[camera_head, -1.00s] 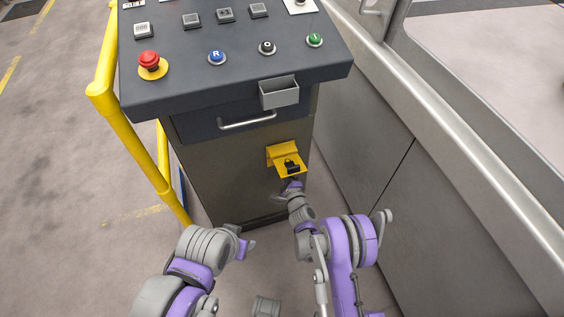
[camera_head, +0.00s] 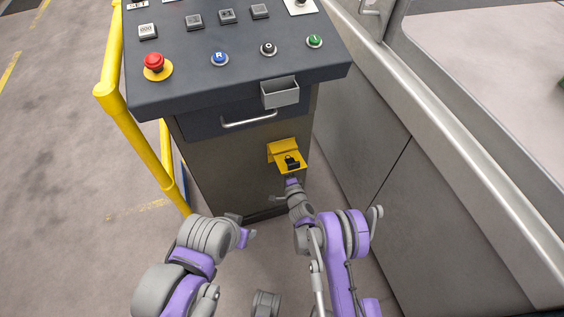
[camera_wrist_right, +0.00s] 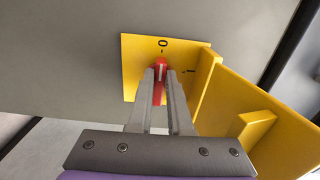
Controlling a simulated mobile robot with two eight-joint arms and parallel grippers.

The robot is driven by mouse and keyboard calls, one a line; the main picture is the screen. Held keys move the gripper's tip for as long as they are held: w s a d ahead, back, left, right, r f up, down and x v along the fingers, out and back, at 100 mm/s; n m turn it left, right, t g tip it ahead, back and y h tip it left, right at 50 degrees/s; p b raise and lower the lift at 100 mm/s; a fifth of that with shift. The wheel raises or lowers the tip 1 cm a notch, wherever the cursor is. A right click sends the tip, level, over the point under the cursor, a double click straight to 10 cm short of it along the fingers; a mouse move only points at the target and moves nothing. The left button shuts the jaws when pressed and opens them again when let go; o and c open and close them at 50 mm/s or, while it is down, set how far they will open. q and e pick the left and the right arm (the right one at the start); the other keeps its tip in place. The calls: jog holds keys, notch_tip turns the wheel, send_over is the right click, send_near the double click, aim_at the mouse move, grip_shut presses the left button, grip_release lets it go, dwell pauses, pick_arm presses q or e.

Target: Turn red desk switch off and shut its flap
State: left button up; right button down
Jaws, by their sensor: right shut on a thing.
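The red switch (camera_wrist_right: 160,66) sits on a yellow plate (camera_wrist_right: 134,60) on the desk's front panel. In the right wrist view its white line points to the 0 mark; the I mark is at the plate's right. My right gripper (camera_wrist_right: 161,84) is shut on the red switch. The yellow flap (camera_wrist_right: 272,118) stands open, out from the panel beside my fingers. In the head view the flap (camera_head: 284,147) shows with a black padlock shape on it; the switch is hidden there below it. My right gripper (camera_head: 291,182) is just under it. My left gripper (camera_head: 246,236) hangs free to the left, its jaws unclear.
The desk (camera_head: 230,180) has a drawer handle (camera_head: 248,122) and a small grey box (camera_head: 280,93) above the flap. A yellow rail (camera_head: 140,135) stands at the left. A grey machine wall (camera_head: 440,220) is close on the right. Floor is free at left.

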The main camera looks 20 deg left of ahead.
jog(key=c, duration=0.8)
grip_release()
jog(key=shift+c, duration=0.2)
jog(key=b+v, duration=0.9)
jog(key=v, duration=0.1)
jog(key=shift+s+d, duration=0.3)
